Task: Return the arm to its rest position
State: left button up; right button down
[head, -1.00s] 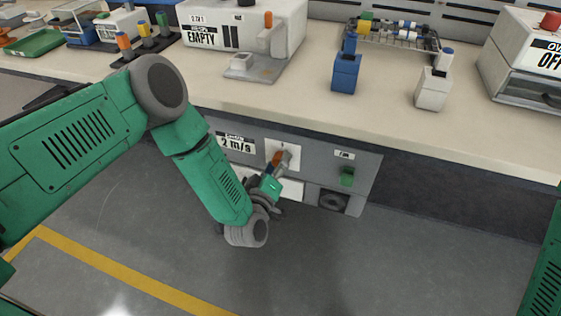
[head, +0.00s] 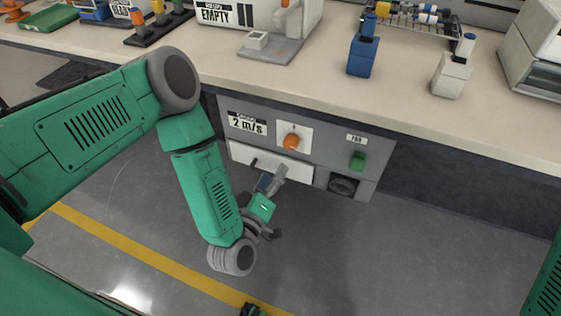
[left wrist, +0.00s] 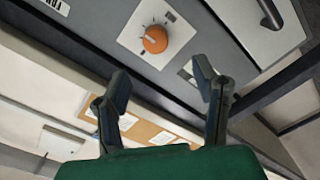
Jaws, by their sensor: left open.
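My left arm (head: 205,195) comes in from the left and bends down in front of the bench. My left gripper (head: 275,183) is open and empty, in front of the bench's grey control panel and below the orange knob (head: 291,142). It stands apart from the knob. In the left wrist view the two dark fingers (left wrist: 160,88) are spread with nothing between them. The orange knob (left wrist: 155,40) shows there beyond them on its white plate.
The grey floor (head: 410,255) is open.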

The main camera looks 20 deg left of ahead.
pick_arm(q)
jog(key=shift+s, duration=0.4)
jog(key=s+a+f+m+g+h+p, duration=0.1)
jog(key=s+f+m+g+h+p, duration=0.1)
jog(key=s+f+m+g, duration=0.6)
jog(key=s+a+r+m+g+y, duration=0.1)
jog(key=s+a+g, duration=0.3)
jog(key=s, duration=0.4)
jog(key=s+a+r+m+g+y+p, duration=0.1)
jog(key=s+a+r+g, duration=0.2)
jog(key=s+a+g, duration=0.2)
jog(key=s, duration=0.3)
jog(key=shift+s+a+m+y+p, duration=0.25)
jog(key=shift+a+m+y+p, duration=0.05)
jog(key=shift+a, duration=0.05)
jog(key=shift+w, duration=0.1)
